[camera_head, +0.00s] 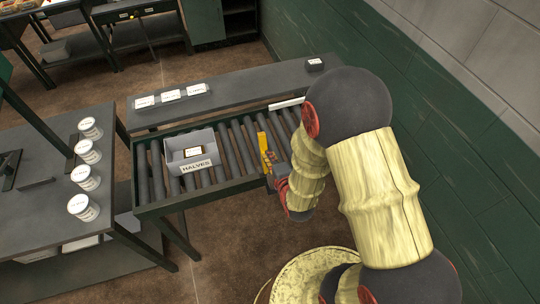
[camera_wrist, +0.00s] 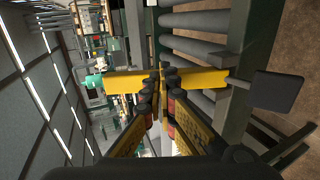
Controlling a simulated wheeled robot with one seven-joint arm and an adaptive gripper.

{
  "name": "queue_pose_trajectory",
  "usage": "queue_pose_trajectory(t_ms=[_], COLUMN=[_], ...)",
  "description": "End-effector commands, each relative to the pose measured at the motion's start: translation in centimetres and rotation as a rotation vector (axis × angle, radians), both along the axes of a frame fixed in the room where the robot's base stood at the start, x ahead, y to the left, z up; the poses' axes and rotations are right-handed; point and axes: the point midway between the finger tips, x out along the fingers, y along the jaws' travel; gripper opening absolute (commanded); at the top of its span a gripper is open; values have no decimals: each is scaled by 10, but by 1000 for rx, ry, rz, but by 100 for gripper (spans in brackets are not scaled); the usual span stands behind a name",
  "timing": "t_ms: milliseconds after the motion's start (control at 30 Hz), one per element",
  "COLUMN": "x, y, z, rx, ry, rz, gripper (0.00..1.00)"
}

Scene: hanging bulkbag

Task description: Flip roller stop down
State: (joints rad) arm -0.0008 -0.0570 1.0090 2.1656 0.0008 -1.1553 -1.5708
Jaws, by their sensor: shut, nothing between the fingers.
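The yellow roller stop (camera_head: 263,142) stands up at the near edge of the roller conveyor (camera_head: 158,208), right of the grey bin. In the wrist view, the stop (camera_wrist: 205,82) runs across the middle as a yellow plate, with a dark paddle-shaped end (camera_wrist: 277,92) at the right. My gripper (camera_wrist: 161,76) is shut and empty, its fingertips over the middle of the yellow plate and hiding part of it. I cannot tell whether they touch it. In the head view my gripper (camera_head: 272,168) is close beside the stop and partly hidden by my arm.
A grey bin (camera_head: 189,166) labelled HALVES sits on the rollers, holding a small box. Several white jars (camera_head: 87,178) stand on the left table. A dark bench (camera_head: 235,91) runs behind the conveyor. A green wall (camera_head: 440,110) is at the right.

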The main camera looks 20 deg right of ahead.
Motion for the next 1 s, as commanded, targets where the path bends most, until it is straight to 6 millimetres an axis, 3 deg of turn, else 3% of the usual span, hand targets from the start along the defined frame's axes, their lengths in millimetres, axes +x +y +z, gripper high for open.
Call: queue_pose_trajectory(t_ms=[267,533,1000], x=[9,29,69], y=[0,0,0], z=[4,6,-19], rx=[0,0,0], ry=[72,264,711], rz=[0,0,0], gripper=[0,0,0])
